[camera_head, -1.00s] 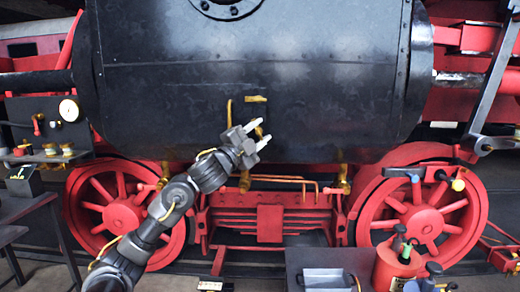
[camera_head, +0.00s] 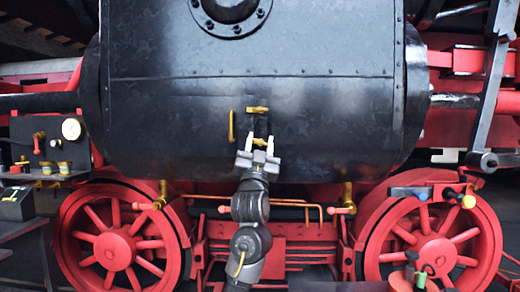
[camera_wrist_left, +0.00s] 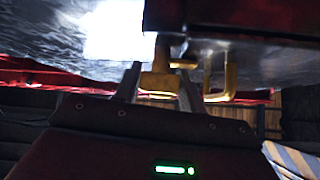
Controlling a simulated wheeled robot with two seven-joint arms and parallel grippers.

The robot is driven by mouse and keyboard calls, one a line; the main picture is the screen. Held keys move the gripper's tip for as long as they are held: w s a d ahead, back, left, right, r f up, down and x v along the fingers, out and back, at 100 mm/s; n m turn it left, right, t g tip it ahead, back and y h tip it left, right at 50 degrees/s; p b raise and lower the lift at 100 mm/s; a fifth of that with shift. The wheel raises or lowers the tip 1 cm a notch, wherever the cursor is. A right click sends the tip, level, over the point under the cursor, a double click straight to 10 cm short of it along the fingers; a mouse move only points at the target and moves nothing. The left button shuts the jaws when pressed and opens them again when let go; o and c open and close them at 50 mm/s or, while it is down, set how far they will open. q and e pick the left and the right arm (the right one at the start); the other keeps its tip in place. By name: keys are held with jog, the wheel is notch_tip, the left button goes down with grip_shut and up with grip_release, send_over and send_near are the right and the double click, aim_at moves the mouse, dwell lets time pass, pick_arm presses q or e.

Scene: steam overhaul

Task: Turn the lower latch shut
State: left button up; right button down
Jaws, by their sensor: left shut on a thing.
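The lower latch, a small brass piece (camera_head: 259,141), is low on the front of the dark boiler drum (camera_head: 330,120). My left gripper (camera_head: 259,145) reaches up from below with a finger on each side of it and is shut on it. In the left wrist view the brass latch (camera_wrist_left: 159,84) sits between the two grey fingers. Much of its shape is hidden by the fingers. A horizontal brass latch (camera_head: 257,110) sits just above. My right gripper is not in view.
A vertical brass handle (camera_head: 231,126) is left of the latches and also shows in the left wrist view (camera_wrist_left: 222,78). Red wheels (camera_head: 117,248) and copper pipes (camera_head: 290,204) are below the drum. A gauge panel (camera_head: 48,145) stands at the left.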

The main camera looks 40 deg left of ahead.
pick_arm(q)
jog(key=n+y, duration=0.1)
jog(key=n+g, duration=0.1)
jog(key=shift+w+d+f+n+y, duration=0.1)
jog(key=shift+d+n+y, duration=0.05)
jog(key=shift+n+y, duration=0.2)
jog(key=shift+n+g+y, duration=0.9)
jog(key=shift+n+y, duration=0.15)
jog(key=shift+n, duration=0.1)
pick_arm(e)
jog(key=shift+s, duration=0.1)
pick_arm(q)
jog(key=shift+n+g+y, duration=0.3)
jog(key=shift+n, duration=0.1)
jog(key=o, duration=1)
jog(key=shift+c, duration=0.2)
jog(key=shift+f, duration=0.15)
jog(key=b+v, duration=0.2)
jog(key=v, duration=0.8)
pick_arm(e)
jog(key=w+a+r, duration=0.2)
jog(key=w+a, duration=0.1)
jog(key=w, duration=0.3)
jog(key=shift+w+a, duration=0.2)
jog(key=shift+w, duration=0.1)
